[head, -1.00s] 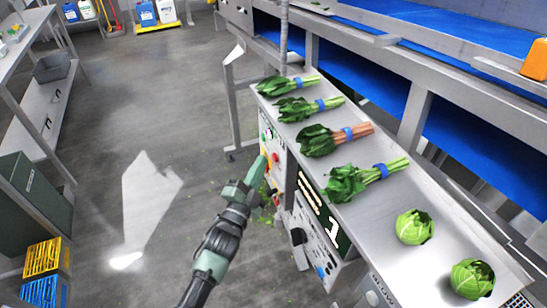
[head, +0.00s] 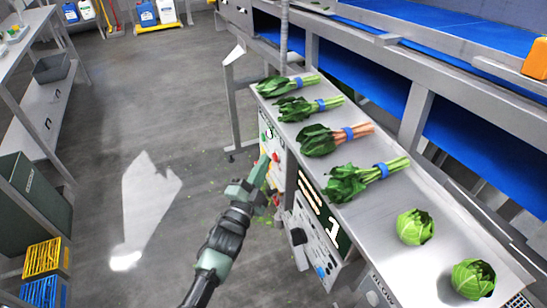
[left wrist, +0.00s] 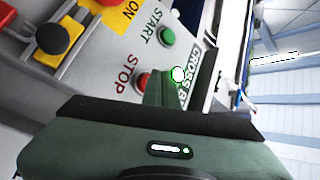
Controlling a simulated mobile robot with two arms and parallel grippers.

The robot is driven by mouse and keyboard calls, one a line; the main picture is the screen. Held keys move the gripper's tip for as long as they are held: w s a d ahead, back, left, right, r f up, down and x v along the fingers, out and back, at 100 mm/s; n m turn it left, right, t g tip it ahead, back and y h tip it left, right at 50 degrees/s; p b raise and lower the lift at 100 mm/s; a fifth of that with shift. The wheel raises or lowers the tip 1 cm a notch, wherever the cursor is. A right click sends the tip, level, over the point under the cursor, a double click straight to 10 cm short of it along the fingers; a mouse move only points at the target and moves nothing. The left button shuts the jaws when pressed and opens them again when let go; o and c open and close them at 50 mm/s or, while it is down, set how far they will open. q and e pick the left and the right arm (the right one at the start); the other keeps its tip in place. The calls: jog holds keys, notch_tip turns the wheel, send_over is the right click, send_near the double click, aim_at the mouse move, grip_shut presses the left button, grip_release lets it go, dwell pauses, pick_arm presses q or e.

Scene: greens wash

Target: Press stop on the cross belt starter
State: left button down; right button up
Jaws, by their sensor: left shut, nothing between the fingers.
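The cross belt starter (head: 268,140) is a pale control box on the side of the steel bench. In the left wrist view its face shows a red STOP button (left wrist: 143,82), a green START button (left wrist: 167,36) and a partly hidden CROSS label (left wrist: 203,62). My left gripper (head: 261,168) is shut and empty, its tip at the starter's face. In the left wrist view the closed fingers (left wrist: 166,88) overlap the right edge of the STOP button; I cannot tell whether they touch it. My right gripper is not in view.
Another control box (head: 318,240) sits lower along the bench. Bunched greens and two cabbages (head: 414,227) lie on the steel bench top (head: 385,208). The floor to the left is open.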

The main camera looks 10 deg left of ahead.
pick_arm(q)
jog(key=shift+w+d, duration=0.3)
jog(key=shift+d, duration=0.1)
dwell(0.5)
jog(key=shift+s+a, duration=0.1)
jog(key=shift+a, duration=0.05)
jog(key=shift+s+a, duration=0.4)
jog(key=shift+a, duration=0.15)
jog(key=shift+a, duration=0.1)
jog(key=s+a+p, duration=0.1)
jog(key=a, duration=0.1)
jog(key=s+a+p, duration=0.1)
jog(key=a, duration=0.1)
jog(key=shift+s, duration=0.4)
dwell(0.7)
